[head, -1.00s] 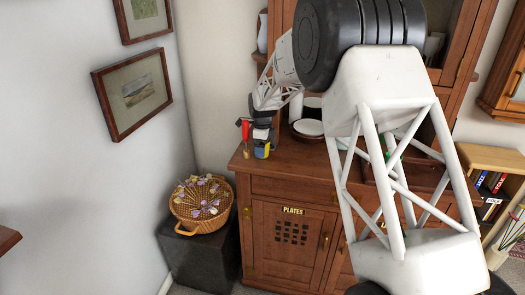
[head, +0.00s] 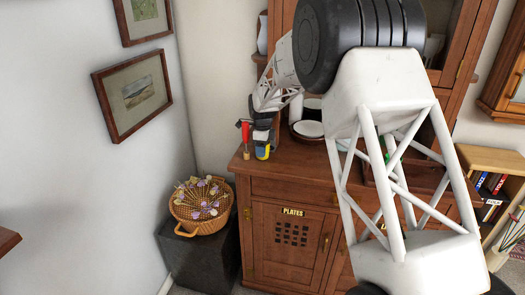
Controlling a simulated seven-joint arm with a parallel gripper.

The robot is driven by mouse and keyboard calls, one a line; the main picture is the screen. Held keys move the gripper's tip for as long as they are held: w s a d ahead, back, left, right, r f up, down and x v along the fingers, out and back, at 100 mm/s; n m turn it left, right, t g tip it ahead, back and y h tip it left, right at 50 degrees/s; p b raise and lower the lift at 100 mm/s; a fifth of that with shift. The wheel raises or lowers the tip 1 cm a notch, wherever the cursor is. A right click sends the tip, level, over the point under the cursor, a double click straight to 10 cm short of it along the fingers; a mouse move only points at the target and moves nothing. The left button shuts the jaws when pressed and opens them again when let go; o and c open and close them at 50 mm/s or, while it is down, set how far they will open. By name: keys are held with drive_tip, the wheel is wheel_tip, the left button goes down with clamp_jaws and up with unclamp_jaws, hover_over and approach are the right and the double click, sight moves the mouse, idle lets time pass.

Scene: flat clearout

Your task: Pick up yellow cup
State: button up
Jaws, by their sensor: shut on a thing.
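The yellow cup (head: 262,152) is at the left end of the wooden cabinet's counter. Only its lower part shows, yellow with a blue patch. My gripper (head: 262,141) comes down over the cup from above and is shut on it. The dark fingers hide the cup's upper part. The cup looks upright; I cannot tell whether its base touches the counter.
A red object (head: 245,132) with a wooden-coloured lower part stands close to the left of the cup. White plates (head: 308,129) lie to the right on the counter. A wicker basket (head: 186,212) sits on a dark box (head: 205,261) below left. A wall is on the left.

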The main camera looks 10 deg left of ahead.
drive_tip(key=shift+r, duration=0.1)
wheel_tip(320, 180, up, 10)
idle(0.6)
